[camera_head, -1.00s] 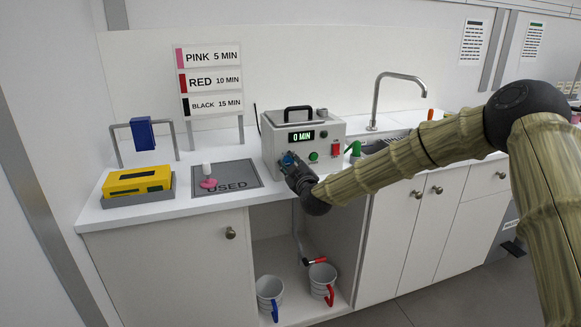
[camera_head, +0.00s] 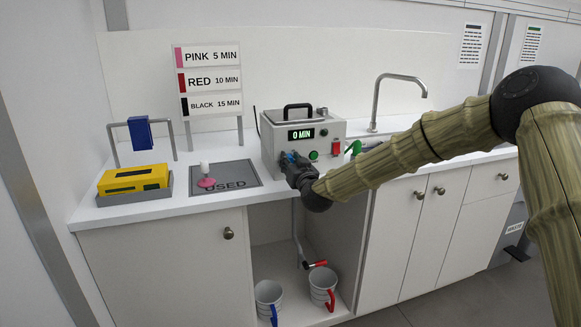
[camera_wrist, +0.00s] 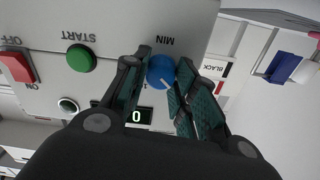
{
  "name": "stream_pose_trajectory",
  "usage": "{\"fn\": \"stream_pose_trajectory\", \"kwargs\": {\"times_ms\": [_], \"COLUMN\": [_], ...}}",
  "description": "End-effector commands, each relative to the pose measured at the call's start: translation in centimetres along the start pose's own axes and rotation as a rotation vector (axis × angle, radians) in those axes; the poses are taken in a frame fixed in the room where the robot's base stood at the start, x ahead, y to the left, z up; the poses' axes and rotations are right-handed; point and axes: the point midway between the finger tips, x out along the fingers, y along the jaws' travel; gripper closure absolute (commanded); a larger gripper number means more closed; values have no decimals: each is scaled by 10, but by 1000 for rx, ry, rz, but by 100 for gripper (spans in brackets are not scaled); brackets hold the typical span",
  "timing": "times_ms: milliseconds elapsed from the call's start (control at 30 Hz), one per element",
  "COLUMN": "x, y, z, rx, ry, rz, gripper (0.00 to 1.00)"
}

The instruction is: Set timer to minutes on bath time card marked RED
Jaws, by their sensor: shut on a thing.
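The timer box (camera_head: 269,146) is a grey unit with a black handle on the counter. Its green display (camera_head: 301,135) reads 0 MIN. My gripper (camera_head: 289,160) is at the lower left of the box front. In the wrist view my gripper's fingers (camera_wrist: 161,80) are closed on either side of the blue MIN knob (camera_wrist: 160,70), which has a pale pointer line. The green START button (camera_wrist: 81,59) and red ON/OFF switch (camera_wrist: 17,67) are beside it in that view. The card rack shows PINK 5 MIN, the RED card (camera_head: 209,80) with 10 MIN, and BLACK 15 MIN.
A yellow item (camera_head: 133,179) sits on a grey tray at the counter's left end. A pink and white object (camera_head: 205,176) is on the USED mat (camera_head: 240,172). The sink tap (camera_head: 376,100) is right of the box.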

Motion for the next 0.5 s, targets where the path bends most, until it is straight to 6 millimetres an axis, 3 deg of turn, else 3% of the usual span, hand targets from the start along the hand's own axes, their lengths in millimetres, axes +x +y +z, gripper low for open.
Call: {"fn": "stream_pose_trajectory", "kwargs": {"times_ms": [500], "x": [0], "y": [3], "z": [2], "rx": [492], "ry": [2], "rz": [1], "gripper": [96]}}
